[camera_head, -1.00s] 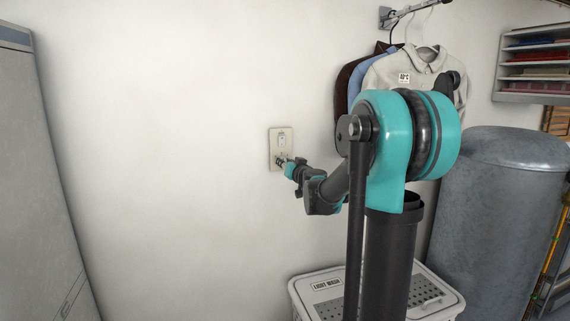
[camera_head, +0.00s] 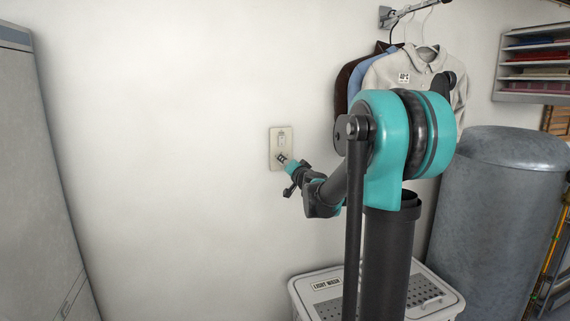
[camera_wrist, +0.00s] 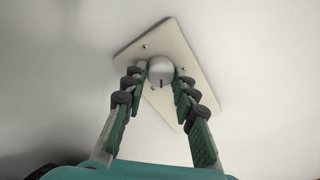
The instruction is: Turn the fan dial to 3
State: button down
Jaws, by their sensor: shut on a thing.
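The fan dial (camera_wrist: 161,70) is a round, pale grey knob on a beige wall plate (camera_wrist: 162,33). A short dark mark shows on the knob's lower part in the wrist view. My gripper (camera_wrist: 160,74) is shut on the dial, one finger on each side of it. The plate looks tilted in the wrist view.
Shirts (camera_head: 405,72) hang from a wall rack right of the plate. A white laundry hamper (camera_head: 318,284) stands below my arm, with a grey tank (camera_head: 490,220) to the right. A grey cabinet (camera_head: 40,190) is at the far left. The wall around the plate is bare.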

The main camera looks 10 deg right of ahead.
jog(key=shift+m, duration=1.7)
jog(key=c, duration=1.2)
grip_release()
jog(key=v, duration=1.2)
jog(key=shift+a+f, duration=0.1)
